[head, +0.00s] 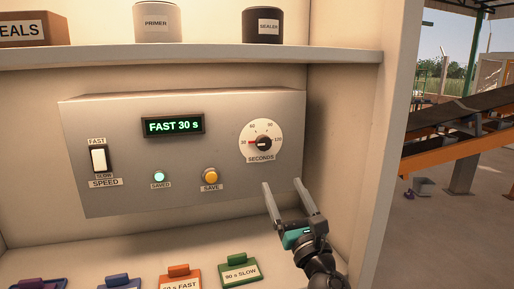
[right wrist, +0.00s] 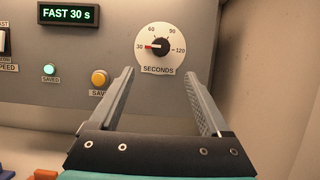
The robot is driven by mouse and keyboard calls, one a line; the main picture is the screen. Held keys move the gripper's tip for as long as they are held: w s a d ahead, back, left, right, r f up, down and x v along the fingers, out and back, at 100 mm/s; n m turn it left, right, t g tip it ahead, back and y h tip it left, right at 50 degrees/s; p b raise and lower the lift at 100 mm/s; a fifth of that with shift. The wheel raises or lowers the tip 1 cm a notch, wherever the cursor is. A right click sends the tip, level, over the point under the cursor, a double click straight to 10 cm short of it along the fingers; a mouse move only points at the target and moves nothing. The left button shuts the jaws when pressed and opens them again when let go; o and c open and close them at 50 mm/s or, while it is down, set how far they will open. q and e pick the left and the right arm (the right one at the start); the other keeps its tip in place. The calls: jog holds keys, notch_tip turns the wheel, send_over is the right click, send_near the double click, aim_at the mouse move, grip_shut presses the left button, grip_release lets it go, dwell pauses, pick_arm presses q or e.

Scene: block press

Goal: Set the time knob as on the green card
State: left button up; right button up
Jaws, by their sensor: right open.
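The time knob (head: 263,143) is a black knob on a white dial marked 30, 60, 90 and 120, labelled SECONDS. Its red pointer is at 30; the knob also shows in the right wrist view (right wrist: 160,46). The display (head: 174,126) reads FAST 30 s. The green card (head: 239,271) reads 90 s SLOW and stands at the bottom of the head view. My right gripper (head: 284,186) is open and empty, below and in front of the dial, apart from it. It also shows in the right wrist view (right wrist: 162,85). My left gripper is not in view.
The panel (head: 120,160) also carries a white speed switch (head: 98,159), a lit green SAVED lamp (head: 159,176) and a yellow SAVE button (head: 210,175). Orange (head: 180,283), blue (head: 118,284) and purple cards stand left of the green one. A side wall (head: 345,150) bounds the right.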

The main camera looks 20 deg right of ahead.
aim_at(265, 146)
jog(key=x, duration=1.4)
jog(key=shift+w+d+r+b, duration=0.1)
jog(key=shift+w+b, duration=0.2)
jog(key=shift+w, duration=0.05)
jog(key=shift+c, duration=0.4)
grip_shut()
